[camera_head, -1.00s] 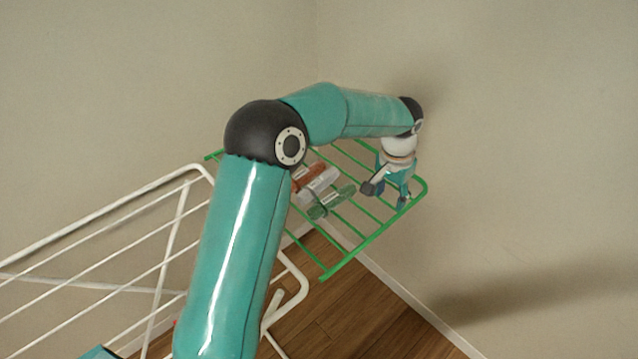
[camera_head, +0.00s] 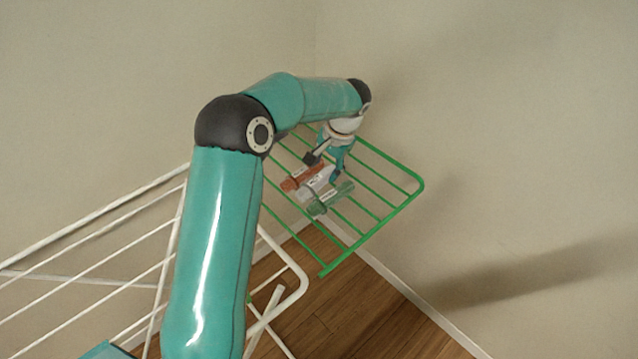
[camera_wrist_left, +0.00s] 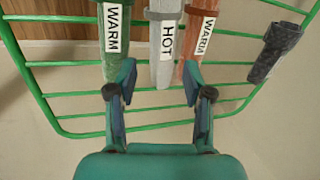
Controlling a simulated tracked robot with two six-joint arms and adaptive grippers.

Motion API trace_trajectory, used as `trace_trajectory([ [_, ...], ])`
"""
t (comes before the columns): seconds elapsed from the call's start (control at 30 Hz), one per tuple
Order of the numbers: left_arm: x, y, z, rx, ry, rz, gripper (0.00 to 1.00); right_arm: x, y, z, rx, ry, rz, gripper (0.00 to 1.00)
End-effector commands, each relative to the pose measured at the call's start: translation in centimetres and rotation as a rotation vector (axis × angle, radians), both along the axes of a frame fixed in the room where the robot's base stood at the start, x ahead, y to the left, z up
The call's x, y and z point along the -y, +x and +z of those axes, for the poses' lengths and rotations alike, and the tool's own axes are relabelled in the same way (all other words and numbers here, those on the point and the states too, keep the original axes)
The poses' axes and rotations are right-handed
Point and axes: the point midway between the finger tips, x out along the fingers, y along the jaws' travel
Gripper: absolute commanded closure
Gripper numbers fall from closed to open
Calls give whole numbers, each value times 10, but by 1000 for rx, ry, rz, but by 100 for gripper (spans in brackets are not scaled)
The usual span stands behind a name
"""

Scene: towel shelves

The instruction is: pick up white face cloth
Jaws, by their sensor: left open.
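The white face cloth (camera_head: 314,183) is rolled and lies on the green wire shelf between an orange roll (camera_head: 296,182) and a green roll (camera_head: 328,200). In the left wrist view the white cloth (camera_wrist_left: 162,73) carries a HOT label. The green roll (camera_wrist_left: 116,62) and the orange roll (camera_wrist_left: 193,66) there carry WARM labels. My left gripper (camera_head: 325,167) is open at the near end of the white cloth in the wrist view; its fingertips (camera_wrist_left: 158,75) show on either side of that cloth, with nothing gripped. Whether the fingers touch the neighbouring rolls I cannot tell. My right gripper is not in view.
The green wire shelf (camera_head: 385,211) has free bars to the right of the rolls. A dark grey roll (camera_wrist_left: 274,50) lies at the right in the wrist view. A white wire rack (camera_head: 95,206) stands at the left. Plain walls meet behind the shelf.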

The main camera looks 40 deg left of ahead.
Motion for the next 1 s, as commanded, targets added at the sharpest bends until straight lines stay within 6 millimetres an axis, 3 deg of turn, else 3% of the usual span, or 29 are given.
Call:
trace_trajectory([
  [0.33,-7,-2,-24,-3,-1,0,49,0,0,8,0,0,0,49],
  [0.6,-17,-3,-59,-2,-2,-1,49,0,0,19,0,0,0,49],
  [0.87,-18,-3,-66,-4,-3,-2,49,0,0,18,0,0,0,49],
  [0.9,-18,-3,-66,-4,-3,-2,43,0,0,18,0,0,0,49],
  [1.0,-18,-3,-66,-3,-2,-2,60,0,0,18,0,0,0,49],
])
